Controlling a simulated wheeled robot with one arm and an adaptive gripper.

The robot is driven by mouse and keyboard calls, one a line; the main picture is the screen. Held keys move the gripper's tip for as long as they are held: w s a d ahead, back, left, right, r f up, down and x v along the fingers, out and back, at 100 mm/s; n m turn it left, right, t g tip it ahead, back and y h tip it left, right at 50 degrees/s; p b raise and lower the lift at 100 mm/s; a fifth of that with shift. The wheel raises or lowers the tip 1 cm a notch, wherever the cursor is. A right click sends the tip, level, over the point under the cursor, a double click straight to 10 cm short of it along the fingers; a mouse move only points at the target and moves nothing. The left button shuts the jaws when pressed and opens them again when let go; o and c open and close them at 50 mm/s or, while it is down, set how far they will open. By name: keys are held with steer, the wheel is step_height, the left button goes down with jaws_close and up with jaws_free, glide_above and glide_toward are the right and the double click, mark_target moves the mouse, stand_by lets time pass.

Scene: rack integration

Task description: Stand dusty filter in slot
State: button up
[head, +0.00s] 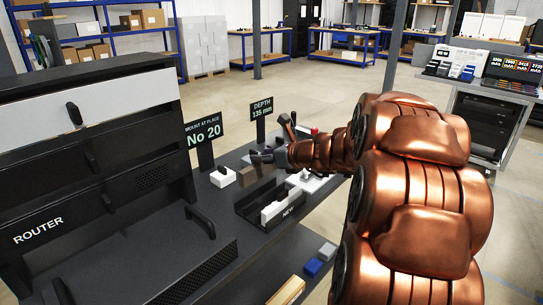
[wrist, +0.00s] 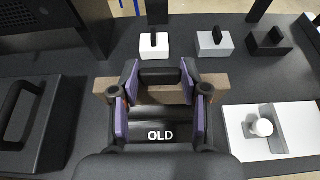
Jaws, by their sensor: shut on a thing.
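The dusty filter (wrist: 216,88) is a brown block with a black handle (wrist: 160,76) on top. My gripper (wrist: 160,80) has its purple-padded fingers closed on either side of that handle. In the head view the filter (head: 258,176) shows below my gripper (head: 264,156). A black slotted tray marked OLD (wrist: 160,135) lies below the fingers in the wrist view. The filter spans its far part; I cannot tell whether it rests in a slot or is just above. The fingers and wrist hide part of the tray.
A white fixture with a round knob (wrist: 262,127) is at right. Signs (head: 204,133) and the ROUTER rack (head: 75,215) stand left.

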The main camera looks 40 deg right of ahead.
mark_target(263, 168)
steer(key=shift+w+a, duration=0.15)
steer(key=shift+a, duration=0.15)
steer(key=shift+r, duration=0.1)
steer(key=shift+s+d+f+b, duration=0.15)
steer(key=shift+f+b, duration=0.4)
steer(key=shift+f, duration=0.45)
steer(key=shift+s+a+f+b, duration=0.1)
steer(key=shift+f+b, duration=0.45)
steer(key=shift+f, duration=0.45)
steer(key=shift+f+b, duration=1.15)
steer(key=shift+f, duration=0.9)
steer(key=shift+f, duration=0.35)
steer(key=o, duration=1.3)
steer(key=shift+s+d, duration=0.1)
steer(key=shift+s, duration=0.05)
